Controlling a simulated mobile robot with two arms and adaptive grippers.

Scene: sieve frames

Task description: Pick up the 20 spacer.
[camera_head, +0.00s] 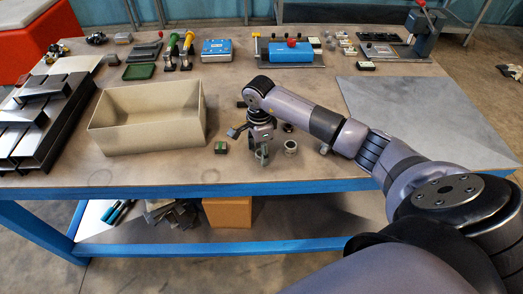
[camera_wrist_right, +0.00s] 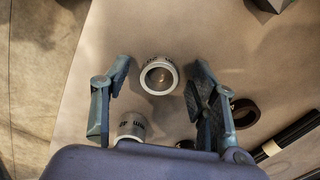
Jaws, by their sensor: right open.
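Two short silver spacer rings show in the right wrist view. One spacer (camera_wrist_right: 160,61) stands upright between the fingertips, apart from both fingers. The other spacer (camera_wrist_right: 130,129) is below it, partly hidden by my gripper body; in the head view this silver ring (camera_head: 290,147) stands right of my gripper. Both have dark markings too small to read, so I cannot tell which is the 20. My right gripper (camera_head: 262,154) points down over the table near its front edge, open and empty. In the head view its fingers hide most of the first spacer. My left gripper is out of view.
A dark ring (camera_wrist_right: 243,113) lies beyond the right finger in the wrist view. An open beige bin (camera_head: 150,132) stands farther left. A grey mat (camera_head: 425,115) on the right is bare.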

